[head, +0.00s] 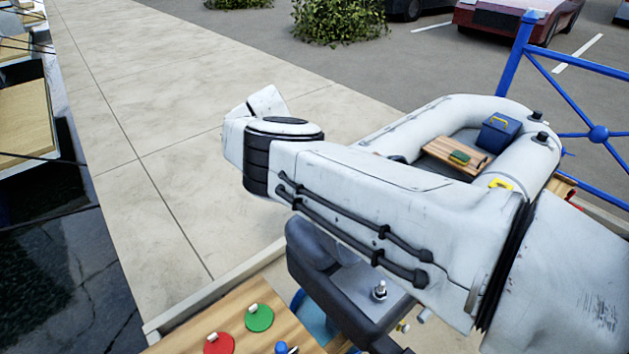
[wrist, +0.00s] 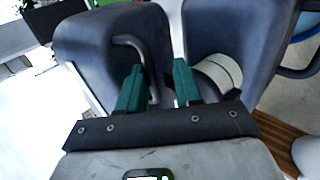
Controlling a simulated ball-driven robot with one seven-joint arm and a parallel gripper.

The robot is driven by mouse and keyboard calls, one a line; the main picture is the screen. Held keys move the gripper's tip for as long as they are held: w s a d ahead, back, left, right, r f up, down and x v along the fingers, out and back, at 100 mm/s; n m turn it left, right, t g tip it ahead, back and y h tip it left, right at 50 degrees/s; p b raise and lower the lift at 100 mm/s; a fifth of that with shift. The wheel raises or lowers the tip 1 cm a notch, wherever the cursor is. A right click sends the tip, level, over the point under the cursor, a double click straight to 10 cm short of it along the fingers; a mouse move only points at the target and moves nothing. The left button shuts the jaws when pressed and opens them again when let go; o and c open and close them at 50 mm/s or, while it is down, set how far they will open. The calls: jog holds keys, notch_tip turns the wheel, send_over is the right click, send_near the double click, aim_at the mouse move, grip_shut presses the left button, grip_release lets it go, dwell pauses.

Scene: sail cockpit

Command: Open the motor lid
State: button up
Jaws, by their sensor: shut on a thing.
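The dark grey motor (head: 345,305) stands below my white arm in the head view. A rounded dark piece, which looks like its lid (head: 312,242), is tilted up beside a light grey surface carrying a metal plug (head: 380,290). In the wrist view my gripper (wrist: 160,82) has two green fingers close to a bent grey handle (wrist: 133,44) on a dark shell (wrist: 90,45). It is shut on the handle, though the left finger partly hides the contact. A second dark shell (wrist: 235,30) stands to the right. My gripper is hidden in the head view.
A wooden board (head: 185,325) with a red disc (head: 219,343) and a green disc (head: 259,317) is at bottom left. A white dinghy (head: 445,110) and blue railing (head: 515,55) are at the right. Paved walkway (head: 180,130) is clear on the left.

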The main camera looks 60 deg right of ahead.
jog(key=shift+o, duration=1.4)
jog(key=shift+w+f, duration=0.1)
jog(key=shift+f, duration=0.1)
jog(key=shift+r, duration=0.1)
jog(key=shift+r, duration=0.1)
jog(key=s+r, duration=0.1)
jog(key=r, duration=0.2)
jog(key=s+a+r, duration=0.1)
jog(key=s+r, duration=0.1)
jog(key=r, duration=0.1)
jog(key=s+a+r, duration=0.1)
jog(key=s+r, duration=0.1)
jog(key=r, duration=0.1)
jog(key=shift+s+a+r+b, duration=0.45)
jog(key=shift+s+r, duration=0.2)
jog(key=shift+s, duration=0.7)
jog(key=shift+s+a+r+b, duration=0.3)
jog(key=shift+s+a+r, duration=0.25)
jog(key=shift+s, duration=0.85)
jog(key=shift+s+a+r+b, duration=0.45)
jog(key=shift+s+r, duration=0.25)
jog(key=shift+s, duration=0.65)
jog(key=shift+f, duration=0.1)
